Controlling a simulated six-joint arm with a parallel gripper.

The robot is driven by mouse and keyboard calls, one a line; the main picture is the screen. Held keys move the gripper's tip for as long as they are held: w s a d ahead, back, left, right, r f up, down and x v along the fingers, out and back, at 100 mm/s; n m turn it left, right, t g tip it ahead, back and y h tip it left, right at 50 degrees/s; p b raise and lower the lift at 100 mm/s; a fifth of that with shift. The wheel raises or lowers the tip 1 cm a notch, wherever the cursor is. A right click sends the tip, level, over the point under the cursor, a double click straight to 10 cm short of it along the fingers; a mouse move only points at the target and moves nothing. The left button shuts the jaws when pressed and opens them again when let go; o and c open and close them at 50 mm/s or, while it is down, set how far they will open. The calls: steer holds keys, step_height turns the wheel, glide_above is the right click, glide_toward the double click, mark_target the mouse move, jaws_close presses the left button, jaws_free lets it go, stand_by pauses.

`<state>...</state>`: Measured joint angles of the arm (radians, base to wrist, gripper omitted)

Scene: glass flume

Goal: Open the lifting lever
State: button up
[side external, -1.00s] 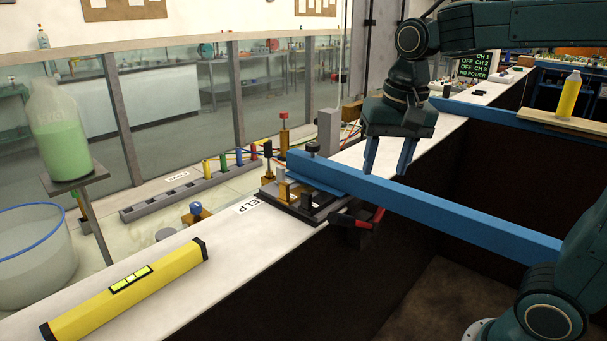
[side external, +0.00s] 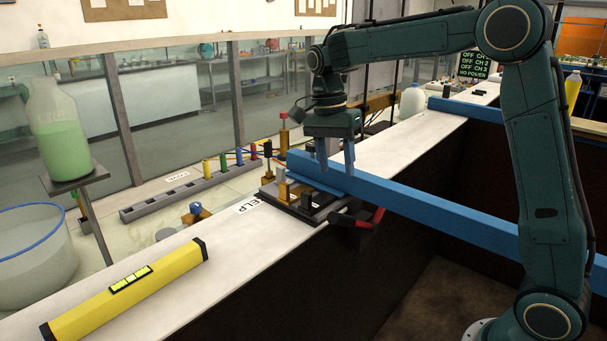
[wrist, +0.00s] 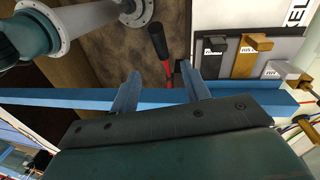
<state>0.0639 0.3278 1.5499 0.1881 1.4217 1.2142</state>
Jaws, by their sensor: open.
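A lever with a black grip and red shaft (side external: 377,216) shows at the bench's front edge, beside a dark plate (side external: 318,212) carrying small blocks. It also shows in the wrist view (wrist: 159,42), pointing out over the floor. I cannot tell whether it is the lifting lever. My gripper (side external: 336,168) is open and empty, pointing down above the blue beam by the plate. In the wrist view its fingers (wrist: 160,88) straddle the lever's line, with the red shaft ahead between them. The lever's base is partly hidden by the beam.
The long blue beam (side external: 430,207) crosses from the plate towards my arm. Gold (wrist: 247,62) and grey blocks with labels stand on the plate. A yellow level (side external: 130,290) lies on the white bench at the left. A row of coloured plugs stands behind.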

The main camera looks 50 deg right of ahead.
mark_target(342, 220)
steer(key=shift+f, duration=0.1)
steer(key=f, duration=0.4)
steer(key=s+f, duration=0.1)
steer(key=f, duration=0.4)
steer(key=s+f, duration=0.1)
steer(key=f, duration=0.3)
steer(key=shift+s+d+f, duration=0.1)
steer(key=shift+s+f, duration=0.05)
steer(key=shift+f, duration=0.05)
jaws_close()
